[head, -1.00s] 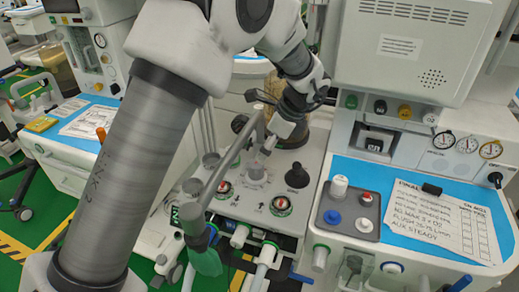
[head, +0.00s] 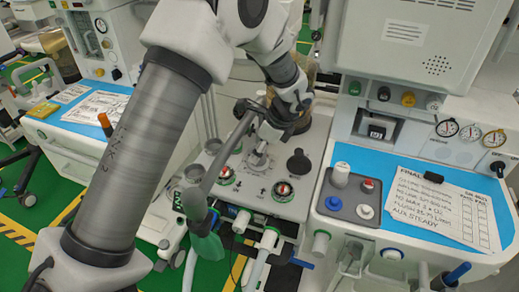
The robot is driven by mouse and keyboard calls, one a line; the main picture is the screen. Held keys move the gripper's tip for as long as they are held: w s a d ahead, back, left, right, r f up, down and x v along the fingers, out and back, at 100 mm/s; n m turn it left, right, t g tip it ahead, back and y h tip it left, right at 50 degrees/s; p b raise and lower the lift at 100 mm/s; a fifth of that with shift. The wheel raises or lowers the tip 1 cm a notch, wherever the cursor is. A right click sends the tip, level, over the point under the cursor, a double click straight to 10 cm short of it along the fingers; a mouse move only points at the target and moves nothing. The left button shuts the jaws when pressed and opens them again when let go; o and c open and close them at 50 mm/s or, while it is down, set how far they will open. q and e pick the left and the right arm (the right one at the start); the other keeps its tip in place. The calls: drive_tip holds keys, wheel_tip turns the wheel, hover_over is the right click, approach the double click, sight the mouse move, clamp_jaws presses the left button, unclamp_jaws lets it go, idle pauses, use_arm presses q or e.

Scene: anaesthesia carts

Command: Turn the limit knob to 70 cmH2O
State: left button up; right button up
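My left gripper (head: 262,144) points down from behind, right over this knob. Its fingers are small and partly merge with the knob, so I cannot tell whether they touch it or how far apart they are. A green hose piece (head: 206,233) hangs from a grey bent tube beside the panel. My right gripper is out of view.
Two round red-and-white gauges or ports (head: 283,189) flank the knob. A black knob (head: 299,162) stands to its right. The bent grey tube (head: 221,157) rises close to the left of my gripper. A blue-topped cart with a note (head: 440,205) stands at right.

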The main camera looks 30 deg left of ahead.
use_arm(q)
drive_tip(key=shift+s+f, duration=0.1)
idle(0.3)
drive_tip(key=shift+s+m+t, duration=0.1)
drive_tip(key=shift+m+t, duration=0.45)
drive_tip(key=shift+m, duration=0.95)
drive_tip(key=shift+m+t, duration=0.55)
drive_tip(key=shift+m, duration=0.95)
drive_tip(key=o, duration=1.1)
drive_tip(key=shift+f, duration=0.1)
drive_tip(key=shift+o, duration=0.2)
drive_tip(key=v, duration=1.2)
drive_tip(key=shift+a, duration=0.1)
